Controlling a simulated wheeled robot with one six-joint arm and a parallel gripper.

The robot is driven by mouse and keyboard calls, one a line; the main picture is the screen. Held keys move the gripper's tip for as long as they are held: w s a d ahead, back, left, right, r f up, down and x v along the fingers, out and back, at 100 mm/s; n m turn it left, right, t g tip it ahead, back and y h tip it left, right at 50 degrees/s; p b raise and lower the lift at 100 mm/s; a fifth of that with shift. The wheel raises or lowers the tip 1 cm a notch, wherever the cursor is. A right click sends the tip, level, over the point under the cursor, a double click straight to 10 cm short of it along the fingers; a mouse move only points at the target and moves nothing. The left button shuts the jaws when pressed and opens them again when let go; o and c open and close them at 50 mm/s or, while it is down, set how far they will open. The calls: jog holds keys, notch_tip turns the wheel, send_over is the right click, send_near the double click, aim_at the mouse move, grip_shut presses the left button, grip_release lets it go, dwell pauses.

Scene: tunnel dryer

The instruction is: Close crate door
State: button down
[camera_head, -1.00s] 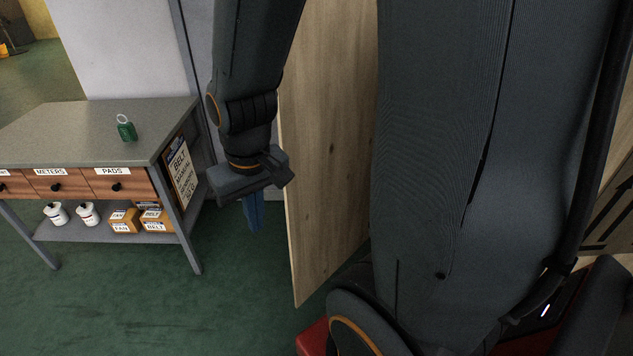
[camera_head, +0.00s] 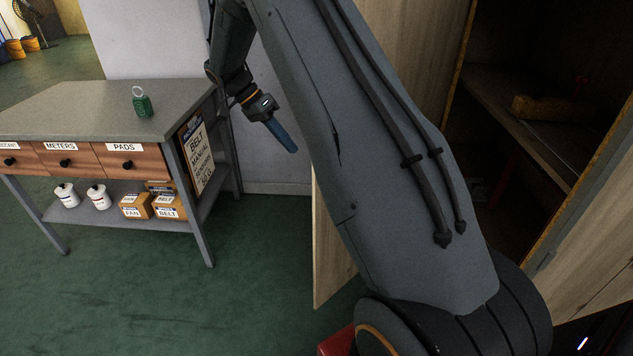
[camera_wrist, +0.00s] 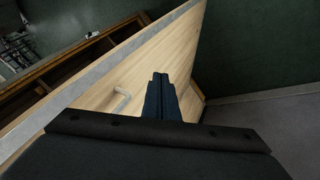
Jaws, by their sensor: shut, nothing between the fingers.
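The crate door (camera_head: 333,245) is a pale wooden panel standing open, largely hidden behind my arm in the head view. To its right, the crate's dark inside (camera_head: 520,70) is exposed. In the wrist view the door (camera_wrist: 150,70) runs diagonally, with a pale bar handle (camera_wrist: 122,101) on its face. My gripper (camera_head: 288,146) is shut and empty, left of the door's visible lower part in the head view. In the wrist view its blue fingertips (camera_wrist: 161,80) overlap the door's face, right of the handle. I cannot tell whether they touch it.
A grey workbench (camera_head: 70,112) with drawers and a lower shelf stands at left. A green padlock-like item (camera_head: 141,103) lies on it. A yellowish block (camera_head: 545,108) sits inside the crate. Green floor (camera_head: 130,290) is clear before the bench.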

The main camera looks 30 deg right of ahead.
jog(key=s+d+f+p, duration=0.3)
jog(key=s+d+f, duration=0.3)
jog(key=s+f, duration=0.1)
jog(key=shift+f+m+p, duration=0.3)
jog(key=shift+f, duration=0.3)
